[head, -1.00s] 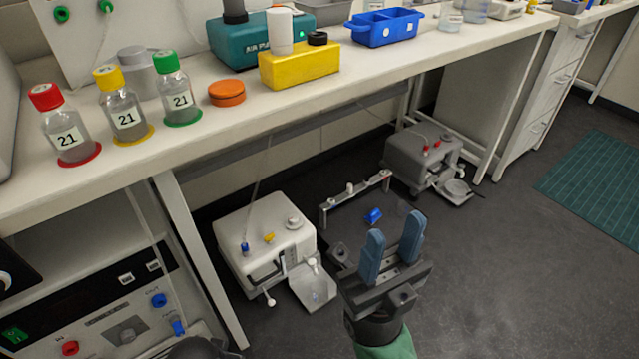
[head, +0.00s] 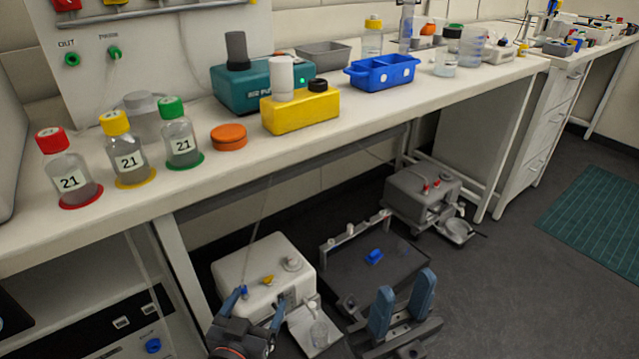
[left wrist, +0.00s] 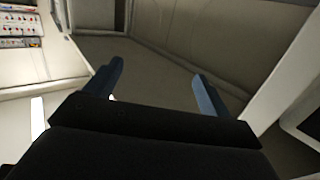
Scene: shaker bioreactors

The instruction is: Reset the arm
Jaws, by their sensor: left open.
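My left gripper (head: 256,302) is at the bottom of the head view, in front of the white box-shaped unit (head: 262,262) on the floor. Its blue fingers are apart. In the left wrist view my left gripper (left wrist: 158,82) is open with nothing between its fingers. My right gripper (head: 403,297) is at the bottom right of the head view, in front of the dark platform (head: 400,262) under the bench. Its two blue fingers stand upright and apart, with nothing between them. Both arms are mostly hidden below the picture.
The white bench (head: 300,145) runs above both grippers, with bottles, a yellow block (head: 300,112) and a blue tray (head: 381,78) on it. A grey unit (head: 420,192) stands under the bench. Open floor (head: 500,280) lies at right, near a green mat (head: 595,215).

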